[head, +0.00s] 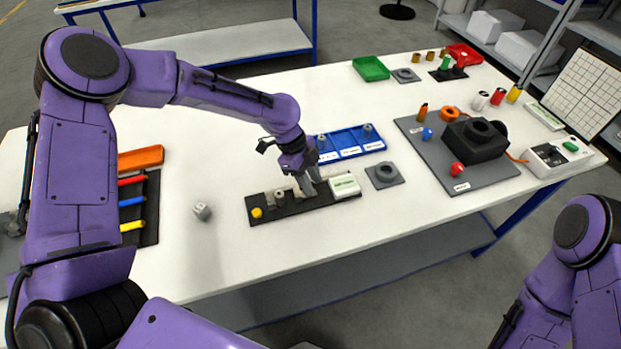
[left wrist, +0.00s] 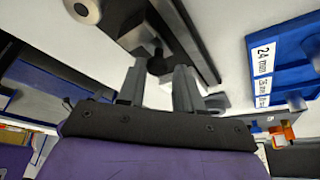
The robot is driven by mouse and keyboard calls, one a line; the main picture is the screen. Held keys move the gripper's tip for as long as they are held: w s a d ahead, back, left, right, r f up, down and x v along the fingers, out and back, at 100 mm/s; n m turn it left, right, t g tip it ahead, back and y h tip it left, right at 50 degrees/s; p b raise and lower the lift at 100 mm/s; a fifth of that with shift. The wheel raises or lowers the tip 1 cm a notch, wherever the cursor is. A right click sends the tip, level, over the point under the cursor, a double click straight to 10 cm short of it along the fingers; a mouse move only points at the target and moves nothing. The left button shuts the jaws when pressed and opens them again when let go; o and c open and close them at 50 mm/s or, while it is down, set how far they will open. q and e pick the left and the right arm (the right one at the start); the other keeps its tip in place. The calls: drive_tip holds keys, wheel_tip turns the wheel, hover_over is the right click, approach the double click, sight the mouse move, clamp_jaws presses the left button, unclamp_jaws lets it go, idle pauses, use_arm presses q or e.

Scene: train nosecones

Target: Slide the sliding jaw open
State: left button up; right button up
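The vise-like fixture (head: 292,207) is a dark base plate on the white table, with a yellow knob (head: 257,213) at its left end, grey blocks on it and a white labelled block (head: 345,186) at its right end. I cannot tell for sure which block is the sliding jaw. My left gripper (head: 308,186) points down over the fixture, just left of the white block. In the left wrist view its two fingers (left wrist: 160,82) stand apart, with a small dark knob (left wrist: 157,64) at the gap; contact is unclear. My right gripper is out of view.
A blue labelled tray (head: 348,143) lies just behind the fixture. A grey square plate with a ring (head: 384,175) is close to its right. The table front of the fixture is clear.

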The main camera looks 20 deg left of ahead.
use_arm(q)
drive_tip(key=b+v, duration=0.1)
drive_tip(key=v, duration=0.9)
drive_tip(key=shift+r+b, duration=0.2)
drive_tip(key=shift+b, duration=0.15)
drive_tip(key=shift+a, duration=0.15)
drive_tip(key=shift+f, duration=0.1)
